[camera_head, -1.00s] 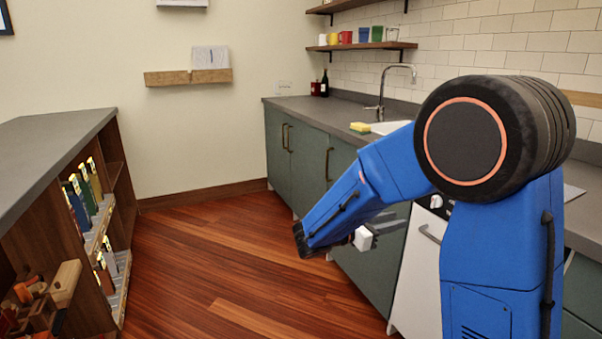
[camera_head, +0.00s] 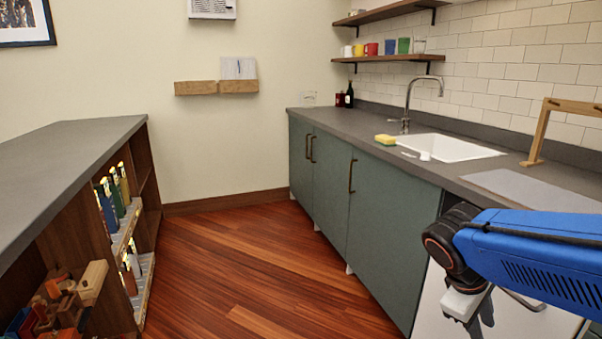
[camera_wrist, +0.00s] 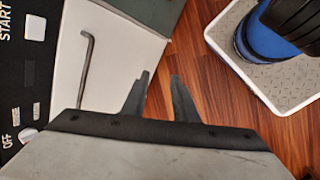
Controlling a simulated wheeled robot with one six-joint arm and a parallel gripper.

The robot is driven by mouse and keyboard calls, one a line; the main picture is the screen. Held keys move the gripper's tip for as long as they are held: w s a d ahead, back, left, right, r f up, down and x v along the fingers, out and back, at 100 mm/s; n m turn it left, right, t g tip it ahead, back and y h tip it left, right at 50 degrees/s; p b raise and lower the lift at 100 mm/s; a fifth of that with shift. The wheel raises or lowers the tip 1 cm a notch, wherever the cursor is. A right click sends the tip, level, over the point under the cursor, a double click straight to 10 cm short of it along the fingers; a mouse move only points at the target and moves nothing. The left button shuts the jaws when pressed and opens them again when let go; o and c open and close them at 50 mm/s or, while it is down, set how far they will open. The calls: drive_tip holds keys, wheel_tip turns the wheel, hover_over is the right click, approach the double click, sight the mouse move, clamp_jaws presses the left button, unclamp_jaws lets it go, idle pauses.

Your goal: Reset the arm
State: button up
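My blue arm reaches in from the right edge of the head view, low in front of the counter. Its gripper (camera_head: 484,332) points down at the bottom edge of that view, beside the white appliance (camera_head: 428,312). In the wrist view my gripper (camera_wrist: 160,77) has its two dark fingers apart, with only wooden floor showing between them. It holds nothing. The appliance front (camera_wrist: 120,50) with its bar handle (camera_wrist: 84,70) lies left of the fingers.
The grey counter (camera_head: 350,120) with its sink (camera_head: 455,147) runs along the right. A wooden stand (camera_head: 545,125) is on it. A low bookshelf (camera_head: 75,150) with books and wooden blocks stands at left. The wooden floor (camera_head: 240,260) between is clear.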

drive_tip(key=s+a+m+t+y, duration=0.4)
drive_tip(key=s+a+m+y, duration=0.1)
drive_tip(key=s+a+m, duration=0.1)
drive_tip(key=shift+a+r+m, duration=0.4)
drive_tip(key=shift+a+r, duration=0.05)
drive_tip(key=shift+a, duration=0.3)
drive_tip(key=shift+o, duration=0.3)
drive_tip(key=shift+w+d, duration=0.1)
drive_tip(key=shift+w, duration=0.05)
